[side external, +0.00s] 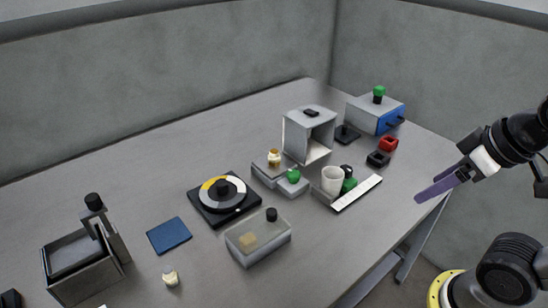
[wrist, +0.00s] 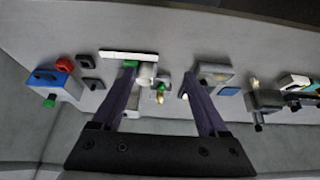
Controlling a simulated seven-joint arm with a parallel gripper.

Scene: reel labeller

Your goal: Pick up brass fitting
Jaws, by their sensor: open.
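A small brass-coloured piece with a pale body (side external: 274,158) stands on a low grey block near the middle of the table. A similar cream and gold piece (side external: 170,277) stands alone at the front left, and a tan block (side external: 247,240) shows inside a translucent box (side external: 270,248). I cannot tell for certain which one is the brass fitting. My gripper (side external: 428,195) is open and empty, off to the right of the objects and apart from them. In the wrist view its two purple fingers (wrist: 160,72) are spread wide, with the table objects beyond them.
A black turntable with a ringed disc (side external: 223,194), a grey open housing (side external: 309,137), a white cup (side external: 332,179), a white strip (side external: 356,193) and a blue-fronted box (side external: 378,114) crowd the middle and right. A blue pad (side external: 169,236) and grey bin (side external: 84,277) are left. The front centre-right table is clear.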

